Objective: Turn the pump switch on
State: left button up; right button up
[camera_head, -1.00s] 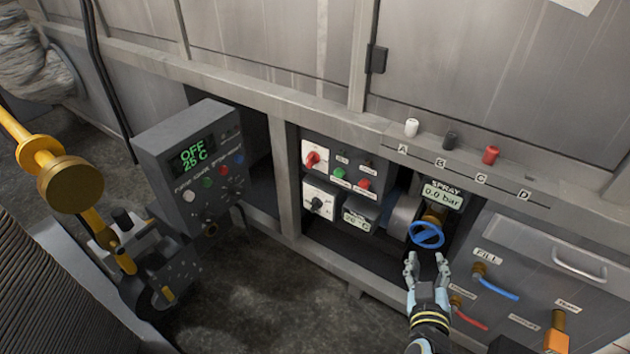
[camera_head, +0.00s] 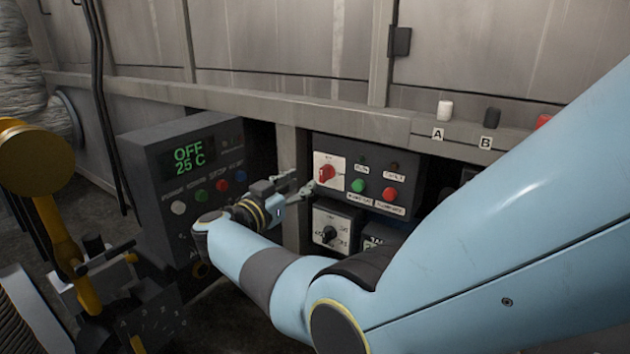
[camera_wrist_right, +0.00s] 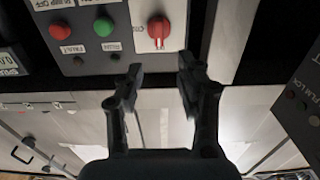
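The control panel (camera_head: 405,150) in the head view has a red rotary switch (camera_head: 326,172) on a white plate. Beside it are a green button (camera_head: 358,185) and a red button (camera_head: 389,194), with labels that seem to concern the pump. In the right wrist view, seen upside down, the red rotary switch (camera_wrist_right: 158,30) sits in front of the fingers. My right gripper (camera_head: 306,189) is open at the panel's left edge; in the wrist view the gripper (camera_wrist_right: 160,70) has nothing between its fingertips, apart from the switch. My left gripper is out of view.
A black selector (camera_head: 329,233) on a white plate sits below the panel. A grey box with an OFF 25 C display (camera_head: 188,156) stands at the left. A grey frame post (camera_head: 289,160) is beside my right gripper. My right arm covers the right side.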

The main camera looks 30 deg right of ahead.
aim_at(321, 171)
jog(key=b+x, duration=0.2)
jog(key=x, duration=0.5)
jog(key=shift+d+f, duration=0.15)
jog(key=shift+d, duration=0.1)
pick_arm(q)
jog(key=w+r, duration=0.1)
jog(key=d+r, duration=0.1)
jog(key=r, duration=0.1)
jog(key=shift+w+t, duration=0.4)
pick_arm(e)
jog(key=shift+w+d, duration=0.2)
jog(key=shift+d, duration=0.1)
grip_shut()
